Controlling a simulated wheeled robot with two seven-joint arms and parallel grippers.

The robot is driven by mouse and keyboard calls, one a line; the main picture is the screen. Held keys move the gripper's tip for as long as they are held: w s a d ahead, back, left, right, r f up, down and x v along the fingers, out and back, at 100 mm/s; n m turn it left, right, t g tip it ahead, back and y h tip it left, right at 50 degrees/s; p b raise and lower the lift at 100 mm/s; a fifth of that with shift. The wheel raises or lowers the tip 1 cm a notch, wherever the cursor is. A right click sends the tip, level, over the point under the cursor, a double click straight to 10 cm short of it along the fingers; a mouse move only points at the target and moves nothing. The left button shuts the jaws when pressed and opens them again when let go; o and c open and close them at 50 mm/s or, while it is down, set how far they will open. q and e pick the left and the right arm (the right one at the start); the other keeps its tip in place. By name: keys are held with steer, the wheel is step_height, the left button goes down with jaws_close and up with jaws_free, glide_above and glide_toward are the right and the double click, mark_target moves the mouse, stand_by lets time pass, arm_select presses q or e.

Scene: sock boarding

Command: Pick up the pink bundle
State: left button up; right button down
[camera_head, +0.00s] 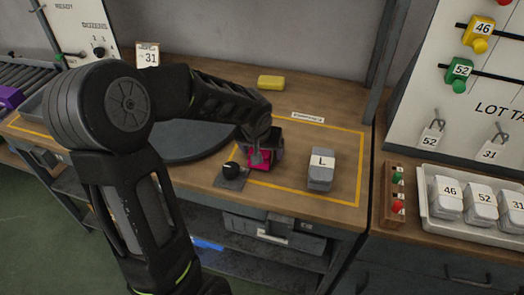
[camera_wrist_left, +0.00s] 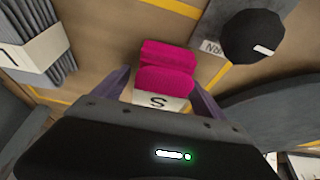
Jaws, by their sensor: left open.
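The pink bundle (camera_wrist_left: 167,66) lies on the wooden table with a white band marked S around it, in the left wrist view. In the head view a bit of the pink bundle (camera_head: 259,164) shows under my left gripper (camera_head: 262,153), which hides most of it. In the left wrist view the two fingers of my left gripper (camera_wrist_left: 160,90) are apart, one on each side of the bundle's banded end. The gripper is open, and I cannot tell whether the fingers touch it. My right gripper is not in view.
A grey bundle marked L (camera_head: 320,170) stands to the right of the pink one. A black knob on a plate (camera_head: 231,172) is close on the left, with a dark round disc (camera_head: 190,142) behind it. A yellow block (camera_head: 271,82) lies at the back.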

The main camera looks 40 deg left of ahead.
arm_select(q)
steer(key=shift+c, duration=0.2)
stand_by(0.4)
steer(key=c, duration=1.5)
